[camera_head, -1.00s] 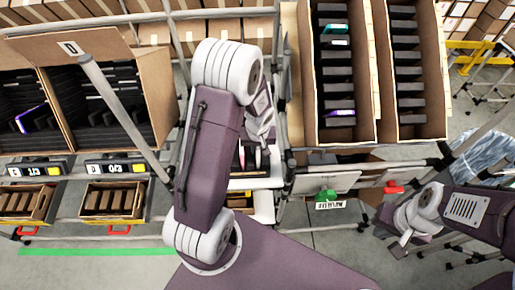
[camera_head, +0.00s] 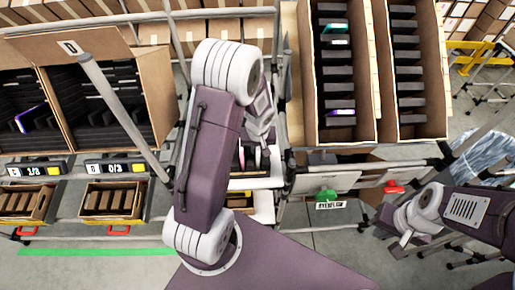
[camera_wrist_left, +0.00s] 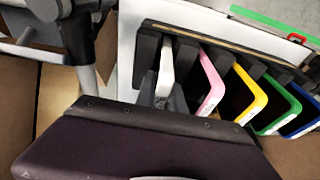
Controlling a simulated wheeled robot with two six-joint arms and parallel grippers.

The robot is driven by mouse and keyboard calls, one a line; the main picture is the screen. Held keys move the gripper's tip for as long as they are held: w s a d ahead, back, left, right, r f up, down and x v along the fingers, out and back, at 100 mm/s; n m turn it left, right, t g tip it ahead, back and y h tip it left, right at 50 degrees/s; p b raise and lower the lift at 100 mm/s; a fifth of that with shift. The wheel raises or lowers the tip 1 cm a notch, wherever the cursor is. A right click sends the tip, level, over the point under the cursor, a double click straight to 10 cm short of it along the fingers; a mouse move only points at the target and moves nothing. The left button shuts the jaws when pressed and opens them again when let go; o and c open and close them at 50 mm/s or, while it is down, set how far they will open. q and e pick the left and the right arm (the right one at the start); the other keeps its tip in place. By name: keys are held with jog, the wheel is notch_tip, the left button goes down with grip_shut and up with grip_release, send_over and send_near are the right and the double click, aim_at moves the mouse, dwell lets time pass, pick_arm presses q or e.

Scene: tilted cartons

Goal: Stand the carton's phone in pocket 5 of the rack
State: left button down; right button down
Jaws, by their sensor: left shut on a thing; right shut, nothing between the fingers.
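The rack (camera_wrist_left: 150,45) shows in the left wrist view as a row of dark dividers with phones standing between them. Their edges are white, pink (camera_wrist_left: 212,85), yellow (camera_wrist_left: 250,92), green (camera_wrist_left: 280,108) and blue. My left gripper (camera_wrist_left: 163,98) is shut on the white-edged phone (camera_wrist_left: 166,65), at the left end of this row. Its lower part is hidden, and I cannot read a pocket number. In the head view the arm covers most of the left gripper, and the pink phone (camera_head: 257,157) shows beside it. My right gripper (camera_head: 404,240) is shut and empty at the right.
Small bins (camera_head: 112,201) sit at the front left. Grey rack tubes cross close around my left arm. Floor is clear at the front left.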

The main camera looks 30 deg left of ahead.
pick_arm(q)
jog(key=c, duration=1.3)
grip_release()
jog(key=shift+c, duration=0.2)
jog(key=v, duration=0.9)
jog(key=w+p+v, duration=0.1)
jog(key=p+v, duration=0.5)
jog(key=shift+a+r, duration=0.3)
jog(key=shift+r, duration=0.25)
